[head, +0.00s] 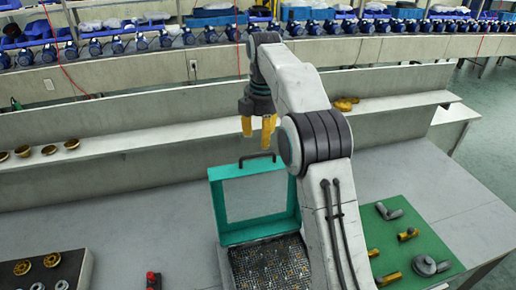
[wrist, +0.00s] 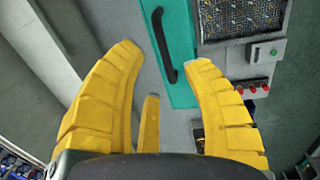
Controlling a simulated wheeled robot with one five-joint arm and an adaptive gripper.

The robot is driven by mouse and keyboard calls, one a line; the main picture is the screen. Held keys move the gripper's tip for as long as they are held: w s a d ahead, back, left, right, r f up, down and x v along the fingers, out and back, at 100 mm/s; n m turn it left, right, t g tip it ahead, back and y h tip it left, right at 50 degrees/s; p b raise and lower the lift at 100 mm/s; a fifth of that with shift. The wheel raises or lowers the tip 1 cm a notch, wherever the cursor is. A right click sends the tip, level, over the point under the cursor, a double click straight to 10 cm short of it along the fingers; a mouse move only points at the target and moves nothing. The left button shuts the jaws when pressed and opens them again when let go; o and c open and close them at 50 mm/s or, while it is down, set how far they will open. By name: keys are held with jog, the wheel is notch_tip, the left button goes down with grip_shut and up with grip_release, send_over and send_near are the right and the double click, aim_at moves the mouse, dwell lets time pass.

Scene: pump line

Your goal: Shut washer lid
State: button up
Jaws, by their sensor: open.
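The washer lid (head: 217,208) is a teal frame with a pale panel, standing raised at the back of the washer in the head view. Its black handle (head: 256,158) is along the top edge. The washer's mesh basket (head: 270,264) lies uncovered in front of it. My gripper (head: 258,128) is open and empty, above and slightly behind the handle. In the wrist view the gripper (wrist: 165,60) has its yellow fingers spread, with the black handle (wrist: 162,42) showing beyond and between the tips, apart from them. My arm hides the washer's right side in the head view.
A green mat (head: 440,250) with metal fittings lies right of my arm. A dark tray (head: 45,270) with brass rings is at lower left, and a red-topped item (head: 153,280) stands left of the washer. A ledge (head: 120,143) runs behind.

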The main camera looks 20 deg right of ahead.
jog(key=shift+w+f+b, duration=0.15)
jog(key=shift+f+b, duration=0.05)
jog(key=shift+f, duration=1.35)
jog(key=shift+w+f+b, duration=0.1)
jog(key=shift+f+b, duration=0.1)
jog(key=shift+f, duration=1.3)
jog(key=shift+c, duration=0.2)
grip_shut()
jog(key=shift+f, duration=0.1)
